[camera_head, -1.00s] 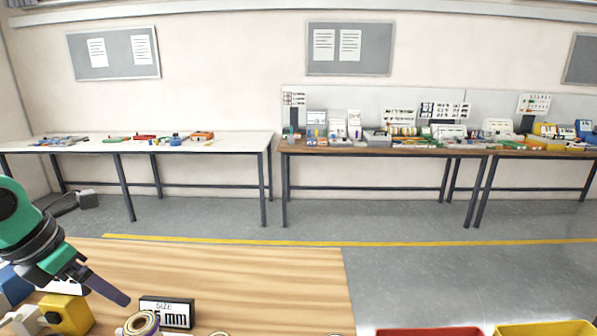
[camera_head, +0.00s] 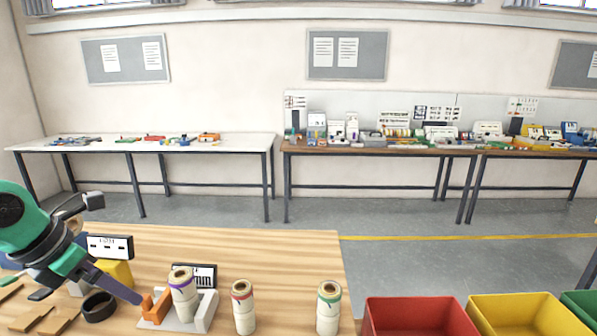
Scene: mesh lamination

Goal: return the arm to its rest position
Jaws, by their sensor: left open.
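My left gripper (camera_head: 118,287) comes in from the left on a green and black arm. Its purple-grey finger points down and right over the wooden table (camera_head: 275,262), and its tip shows near an orange block on a white holder (camera_head: 205,312). I see nothing held in it; its other finger is hard to make out. A roll with a purple rim (camera_head: 182,293) stands at the holder. A red-rimmed roll (camera_head: 243,308) and a green-rimmed roll (camera_head: 328,308) stand upright further right. My right gripper is not in view.
A black ring (camera_head: 98,306) and a yellow block (camera_head: 117,273) lie close by my left gripper. A black "mm" sign (camera_head: 205,273) stands behind the holder. Red (camera_head: 415,315) and yellow (camera_head: 525,312) bins are at the right. The table's back middle is clear.

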